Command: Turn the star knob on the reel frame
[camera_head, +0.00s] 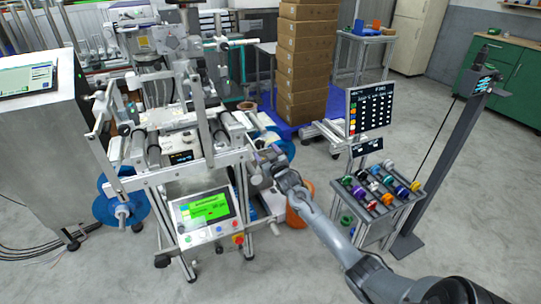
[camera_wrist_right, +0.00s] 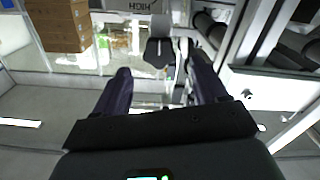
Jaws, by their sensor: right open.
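The reel frame (camera_head: 148,186) is a silver metal stand with rollers, left of centre in the head view. My right gripper (camera_head: 262,161) is at the frame's right side. In the right wrist view, its two dark purple fingers (camera_wrist_right: 158,66) are apart with nothing held between them. A dark grey knob-like part (camera_wrist_right: 158,50) shows beyond the gap between the fingertips; I cannot tell for sure that it is the star knob. No star knob can be made out in the head view near the gripper. My left gripper is not in view.
A control panel with a green screen (camera_head: 208,209) is on the frame's front. Blue reels (camera_head: 103,208) sit low on the frame. A rack of coloured items (camera_head: 400,212) and a sign stand right of my arm. Stacked brown boxes (camera_head: 303,60) are behind. Floor is clear in front.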

